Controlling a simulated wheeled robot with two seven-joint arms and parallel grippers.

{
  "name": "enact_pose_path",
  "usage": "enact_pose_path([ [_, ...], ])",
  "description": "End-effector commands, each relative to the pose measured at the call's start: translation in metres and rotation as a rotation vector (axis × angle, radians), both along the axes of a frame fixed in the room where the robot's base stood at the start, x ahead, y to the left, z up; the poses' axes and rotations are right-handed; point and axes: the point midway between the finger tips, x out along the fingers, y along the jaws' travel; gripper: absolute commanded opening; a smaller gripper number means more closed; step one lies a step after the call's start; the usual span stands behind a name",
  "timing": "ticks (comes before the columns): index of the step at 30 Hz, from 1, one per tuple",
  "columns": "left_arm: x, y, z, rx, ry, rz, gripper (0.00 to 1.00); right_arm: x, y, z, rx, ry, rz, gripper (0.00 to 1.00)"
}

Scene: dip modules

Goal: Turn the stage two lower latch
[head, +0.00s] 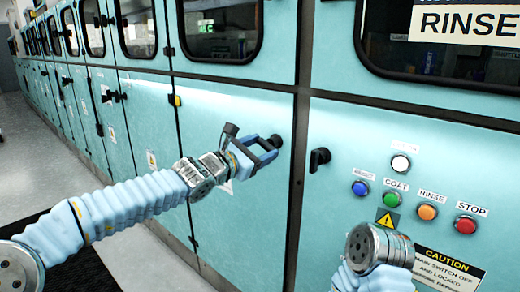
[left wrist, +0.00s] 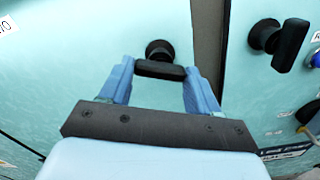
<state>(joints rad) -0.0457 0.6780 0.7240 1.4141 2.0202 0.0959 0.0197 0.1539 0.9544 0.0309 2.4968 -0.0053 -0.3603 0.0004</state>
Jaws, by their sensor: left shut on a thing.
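A black latch (head: 275,141) sits near the right edge of a turquoise lower door. I cannot read a label saying which stage it is. In the left wrist view its round base and bar handle (left wrist: 160,70) show, with the bar lying roughly level across the picture. My left gripper (head: 266,150) is shut on this bar, with one blue finger at each end of it, as the left wrist view (left wrist: 160,67) also shows. My right arm shows at the lower right, but its gripper is out of view.
Right of the dark seam is a second black latch (head: 319,159), also in the left wrist view (left wrist: 291,44). Further right are several coloured push buttons (head: 427,212) and a yellow caution label (head: 447,268). Windowed upper doors (head: 222,30) run above. Grey floor (head: 40,160) is clear at left.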

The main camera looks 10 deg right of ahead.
Motion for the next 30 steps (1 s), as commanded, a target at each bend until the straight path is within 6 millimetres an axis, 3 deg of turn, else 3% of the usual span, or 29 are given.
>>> enact_pose_path([
  [5,-0.0002,-0.0002,0.0001,-0.026,0.034,-0.001,0.31,0.0,0.0,0.0002,0.0,0.0,0.0,0.47],
  [15,0.0001,-0.0002,0.0,-0.24,0.308,-0.001,0.31,0.0,0.0,0.0005,0.0,0.0,0.0,0.47],
  [25,0.0001,-0.0002,0.0,-0.26,0.333,0.0,0.31,0.0,0.0,0.0005,0.0,0.0,0.0,0.47],
  [26,0.0001,-0.0002,0.0,-0.26,0.333,0.0,0.65,0.0,0.0,0.0005,0.0,0.0,0.0,0.47],
  [30,0.0001,-0.0002,0.0,-0.259,0.332,0.0,0.86,-0.0001,0.0,0.0005,0.0,0.0,0.0,0.47],
])
